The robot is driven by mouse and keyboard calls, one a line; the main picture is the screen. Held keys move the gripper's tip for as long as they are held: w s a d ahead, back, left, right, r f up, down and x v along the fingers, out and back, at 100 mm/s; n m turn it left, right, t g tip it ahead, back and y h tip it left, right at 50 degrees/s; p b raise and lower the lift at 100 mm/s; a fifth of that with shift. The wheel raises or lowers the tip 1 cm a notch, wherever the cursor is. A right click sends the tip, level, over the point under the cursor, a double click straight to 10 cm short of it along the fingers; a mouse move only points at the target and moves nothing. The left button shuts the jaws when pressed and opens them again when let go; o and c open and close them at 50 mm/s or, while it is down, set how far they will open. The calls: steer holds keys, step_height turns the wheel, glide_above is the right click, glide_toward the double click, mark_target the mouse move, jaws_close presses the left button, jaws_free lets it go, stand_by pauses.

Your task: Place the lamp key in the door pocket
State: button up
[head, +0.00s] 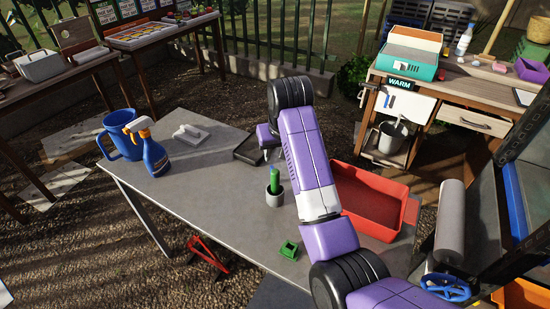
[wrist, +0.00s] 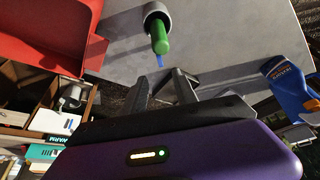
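I cannot pick out the lamp key for certain. A green stick (head: 273,181) stands upright in a small grey cup (head: 275,198) on the grey table. The wrist view shows the green stick (wrist: 160,38) with a thin blue tip, and the grey cup (wrist: 143,12). My gripper (wrist: 163,78) is open and empty, its two fingers apart just short of the blue tip. In the head view its fingertips are hard to make out. A white panel (head: 412,104) with small blue and yellow marks is on the WARM cabinet; whether it holds the door pocket is unclear.
A red tray (head: 370,205) is right of my arm. A black tray (head: 248,149), a green block (head: 289,250), a blue spray bottle (head: 155,157), a blue jug (head: 122,135) and a white tool (head: 190,134) share the table (head: 215,195). The left-front tabletop is clear.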

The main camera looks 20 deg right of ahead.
mark_target(273, 168)
steer(key=shift+p+x, duration=2.05)
steer(key=shift+x, duration=2.9)
steer(key=shift+s+a, duration=0.1)
steer(key=shift+s, duration=0.05)
steer(key=shift+c, duration=0.4)
jaws_close()
